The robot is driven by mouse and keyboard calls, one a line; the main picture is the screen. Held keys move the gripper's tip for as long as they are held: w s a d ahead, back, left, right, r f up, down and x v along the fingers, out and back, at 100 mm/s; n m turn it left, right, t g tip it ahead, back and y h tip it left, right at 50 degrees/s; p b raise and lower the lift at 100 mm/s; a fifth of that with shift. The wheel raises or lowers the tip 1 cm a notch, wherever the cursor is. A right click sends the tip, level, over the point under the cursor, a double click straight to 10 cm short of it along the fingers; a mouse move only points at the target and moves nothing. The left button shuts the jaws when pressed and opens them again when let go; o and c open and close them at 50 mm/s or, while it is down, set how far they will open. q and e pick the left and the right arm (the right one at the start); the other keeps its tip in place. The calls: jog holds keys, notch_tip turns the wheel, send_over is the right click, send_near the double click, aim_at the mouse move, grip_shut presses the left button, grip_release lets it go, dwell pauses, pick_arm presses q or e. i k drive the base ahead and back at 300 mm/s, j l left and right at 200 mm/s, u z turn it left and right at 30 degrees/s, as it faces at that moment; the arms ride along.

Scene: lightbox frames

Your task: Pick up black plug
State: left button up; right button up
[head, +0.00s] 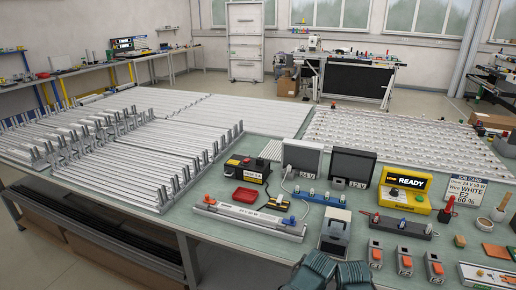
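I cannot single out the black plug with certainty. A small dark piece with a yellow-orange part (276,204) lies on the bench, just behind the white light bar (247,220) and right of the red dish (245,197). It is too small to identify. A black box with a yellow label (247,170) stands behind it, and a dark cable runs near the two.
Two dark teal ribbed shapes, perhaps gloves, (315,270) are at the bottom edge. Frames with upright posts (120,150) fill the left. Green bench shows around the light bar.

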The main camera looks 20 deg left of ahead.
aim_at(260, 162)
jog(key=j+z, duration=0.1)
jog(key=z, duration=0.5)
jog(key=j+z, duration=0.3)
jog(key=k+j+z, duration=0.25)
jog(key=j, duration=0.15)
jog(key=j+z, duration=0.3)
jog(key=k+j, duration=0.3)
jog(key=j, duration=0.2)
jog(key=k+j+z, duration=0.15)
jog(key=k+j, duration=0.15)
jog(key=j, duration=0.25)
jog(key=k+j, duration=0.3)
jog(key=j, duration=0.2)
jog(key=z, duration=0.05)
